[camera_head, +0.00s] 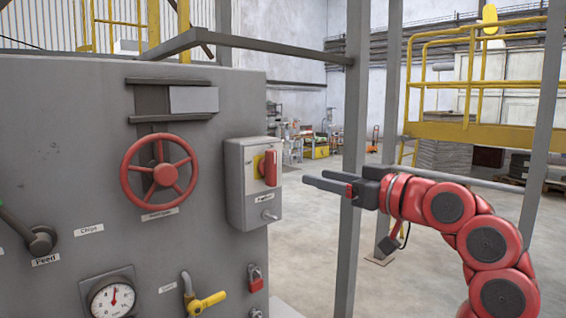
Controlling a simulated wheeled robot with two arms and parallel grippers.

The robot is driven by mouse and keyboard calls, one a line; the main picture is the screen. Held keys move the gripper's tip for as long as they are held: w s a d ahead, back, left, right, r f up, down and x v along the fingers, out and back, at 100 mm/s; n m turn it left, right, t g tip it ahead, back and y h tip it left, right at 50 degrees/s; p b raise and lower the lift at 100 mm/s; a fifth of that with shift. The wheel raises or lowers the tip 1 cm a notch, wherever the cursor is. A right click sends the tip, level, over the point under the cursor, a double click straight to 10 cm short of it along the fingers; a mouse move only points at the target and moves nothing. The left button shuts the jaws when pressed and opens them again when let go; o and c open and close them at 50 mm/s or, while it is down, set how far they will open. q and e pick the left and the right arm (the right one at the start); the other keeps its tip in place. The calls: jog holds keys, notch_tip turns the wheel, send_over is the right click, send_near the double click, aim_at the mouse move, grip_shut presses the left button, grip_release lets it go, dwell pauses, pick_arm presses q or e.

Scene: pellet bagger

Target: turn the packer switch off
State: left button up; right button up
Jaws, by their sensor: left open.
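A grey switch box (240,185) is mounted on the right edge of the grey machine panel. It carries a red rotary switch handle (270,168) on a yellow plate, and the handle stands upright. The small label under it is too small to read surely, so I cannot tell if this is the packer switch. My left gripper (313,179) is in front of the box, to its right, with its fingers pointing left toward the red handle. It is open and empty, with a gap between it and the handle. My right gripper is not in view.
The panel (60,130) also has a red handwheel (160,172), a feed lever (42,240), a gauge (112,298), a yellow valve handle (207,303) and a red padlock (255,278). A grey post (352,130) stands behind my gripper. Open floor lies beyond.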

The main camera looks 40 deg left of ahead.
aim_at(275, 166)
pick_arm(q)
jog(key=a+p, duration=0.1)
jog(key=a, duration=0.3)
jog(key=a+p, duration=0.1)
jog(key=a, duration=0.3)
jog(key=w+a+p, duration=0.1)
jog(key=a+p, duration=0.1)
jog(key=a, duration=0.2)
jog(key=shift+w+a+r, duration=0.1)
jog(key=shift+a, duration=0.25)
jog(key=shift+w+a, duration=0.1)
jog(key=shift+a, duration=0.45)
grip_shut()
